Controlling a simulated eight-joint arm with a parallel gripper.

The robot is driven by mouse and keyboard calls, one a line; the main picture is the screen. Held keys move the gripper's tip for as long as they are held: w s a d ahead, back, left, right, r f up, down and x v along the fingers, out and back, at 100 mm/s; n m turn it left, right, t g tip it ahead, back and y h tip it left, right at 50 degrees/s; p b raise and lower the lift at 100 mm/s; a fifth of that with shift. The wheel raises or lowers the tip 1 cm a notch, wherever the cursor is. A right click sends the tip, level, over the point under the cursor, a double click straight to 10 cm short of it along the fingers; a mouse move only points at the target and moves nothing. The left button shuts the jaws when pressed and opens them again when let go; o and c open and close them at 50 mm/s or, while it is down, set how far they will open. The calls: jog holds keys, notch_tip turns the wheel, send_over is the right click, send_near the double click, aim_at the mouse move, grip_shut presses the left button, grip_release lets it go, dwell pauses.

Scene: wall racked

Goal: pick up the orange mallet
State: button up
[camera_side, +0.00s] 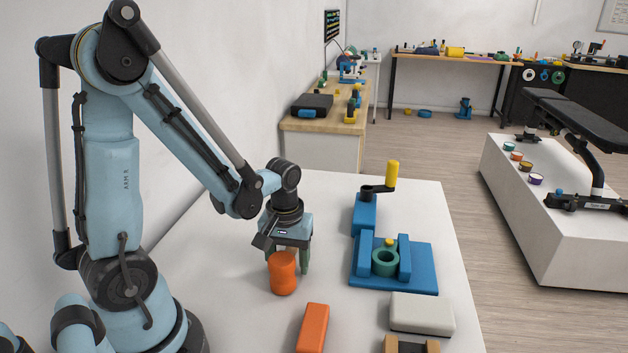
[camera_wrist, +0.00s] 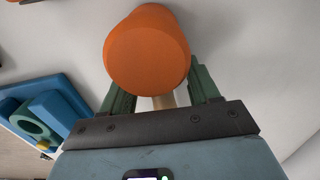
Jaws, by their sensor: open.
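The orange mallet shows in the side view as a thick orange head (camera_side: 282,273) on the white table, in front of my gripper. Its handle is hidden there. In the wrist view the round head (camera_wrist: 148,52) fills the top middle, and a short piece of pale tan handle (camera_wrist: 164,102) shows below it, between the fingers. My gripper (camera_side: 290,262) points down low over the table, right behind the head. In the wrist view its two green fingers (camera_wrist: 161,92) stand apart on either side of the handle. I cannot tell whether either finger touches it.
A blue fixture (camera_side: 420,277) with a green ring (camera_side: 385,262) and a blue crank block with a yellow handle (camera_side: 392,174) stand to the right. An orange block (camera_side: 313,328) and a pale block (camera_side: 422,313) lie nearer the front. The wall is close on the left.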

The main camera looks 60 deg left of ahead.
grip_shut()
jog(key=shift+r, duration=0.1)
dwell(0.3)
jog(key=shift+r, duration=0.7)
notch_tip(320, 180, up, 2)
jog(key=shift+r, duration=0.15)
jog(key=s+d+r, duration=0.3)
jog(key=d+r, duration=0.4)
jog(key=d, duration=0.4)
jog(key=shift+s, duration=0.25)
